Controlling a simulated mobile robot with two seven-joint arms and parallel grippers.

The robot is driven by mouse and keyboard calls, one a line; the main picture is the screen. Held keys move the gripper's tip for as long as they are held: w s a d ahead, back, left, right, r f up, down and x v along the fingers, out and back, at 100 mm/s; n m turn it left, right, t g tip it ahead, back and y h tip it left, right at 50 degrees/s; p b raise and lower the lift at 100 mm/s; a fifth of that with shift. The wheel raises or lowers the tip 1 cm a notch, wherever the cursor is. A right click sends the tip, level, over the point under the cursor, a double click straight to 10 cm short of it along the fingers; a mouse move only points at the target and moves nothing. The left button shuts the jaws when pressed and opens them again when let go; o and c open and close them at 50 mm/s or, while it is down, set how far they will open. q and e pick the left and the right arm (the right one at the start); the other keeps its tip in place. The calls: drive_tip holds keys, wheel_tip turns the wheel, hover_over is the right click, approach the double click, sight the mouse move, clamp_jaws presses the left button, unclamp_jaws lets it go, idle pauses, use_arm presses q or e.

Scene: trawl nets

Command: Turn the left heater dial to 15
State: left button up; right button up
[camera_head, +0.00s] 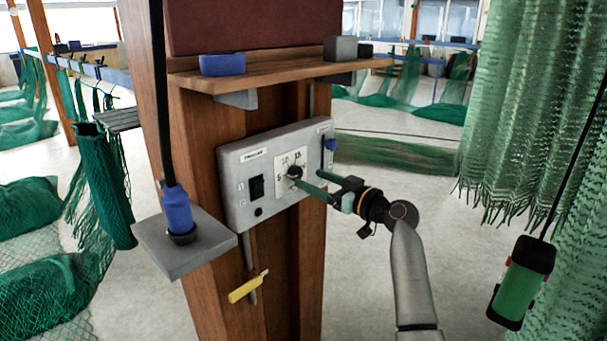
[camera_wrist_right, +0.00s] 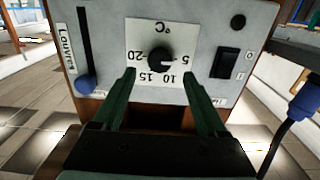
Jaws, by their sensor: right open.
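One black heater dial (camera_head: 294,172) sits on a white scale plate on the grey control box. In the right wrist view the box appears upside down, with the dial (camera_wrist_right: 160,60) beside the marks 5, 10, 15 and 20. A light pointer mark on the knob seems to face the 5 side, but it is too small to be sure. My right gripper (camera_head: 310,182) is open in front of the dial. In the right wrist view its green fingers (camera_wrist_right: 159,74) stand either side of the knob, with gaps; I see no contact. My left gripper is out of view.
The control box (camera_head: 236,172) is on a wooden post and has a black rocker switch (camera_head: 257,187). A blue louver slider knob (camera_wrist_right: 86,84) is beside the dial. A shelf (camera_head: 270,75) juts out above; a grey plate (camera_head: 180,262) juts out at lower left.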

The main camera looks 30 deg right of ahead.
sight(298, 174)
drive_tip(key=shift+x, duration=2.05)
clamp_jaws()
